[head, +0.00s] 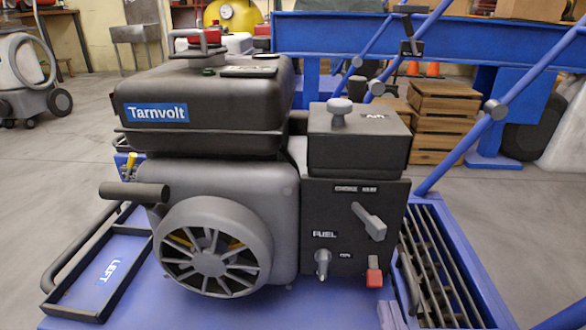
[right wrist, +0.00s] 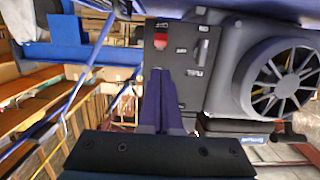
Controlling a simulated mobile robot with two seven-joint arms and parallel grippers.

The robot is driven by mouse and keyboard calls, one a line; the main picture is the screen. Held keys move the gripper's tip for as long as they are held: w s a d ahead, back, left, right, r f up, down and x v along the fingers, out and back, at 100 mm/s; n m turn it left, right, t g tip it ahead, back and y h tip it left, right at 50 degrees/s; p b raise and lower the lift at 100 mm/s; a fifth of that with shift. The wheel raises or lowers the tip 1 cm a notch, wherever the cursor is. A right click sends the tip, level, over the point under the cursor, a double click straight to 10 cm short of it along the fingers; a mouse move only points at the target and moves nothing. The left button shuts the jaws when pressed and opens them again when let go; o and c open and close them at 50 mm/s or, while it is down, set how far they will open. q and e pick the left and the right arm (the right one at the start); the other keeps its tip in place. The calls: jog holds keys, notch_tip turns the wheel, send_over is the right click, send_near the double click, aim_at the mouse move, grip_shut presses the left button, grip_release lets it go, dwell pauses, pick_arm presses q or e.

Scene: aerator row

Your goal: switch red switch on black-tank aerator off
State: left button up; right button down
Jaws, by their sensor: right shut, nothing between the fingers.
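The black-tank aerator (head: 205,100) stands in the middle of the head view, with a "Tarnvolt" label on its tank. Its red switch (head: 374,277) sits low on the right of the dark front panel (head: 330,205), below a grey lever. The red switch also shows in the right wrist view (right wrist: 161,39); I cannot tell its setting. My right gripper (right wrist: 166,72) is shut and empty, its tips in front of the panel near the switch, with no clear contact. In the head view its tips (head: 389,306) seem to show at the bottom, below the switch. My left gripper is out of view.
The grey lever (head: 370,221) and a small metal knob (head: 322,264) stick out close to the switch. A slatted grille (head: 440,265) and blue bars (head: 450,160) lie to the right. A black-rimmed tray (head: 75,308) lies left. Wooden crates (head: 443,105) stand behind.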

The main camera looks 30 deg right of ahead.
jog(key=shift+v, duration=1.7)
jog(key=shift+r+p, duration=0.1)
jog(key=shift+p, duration=0.25)
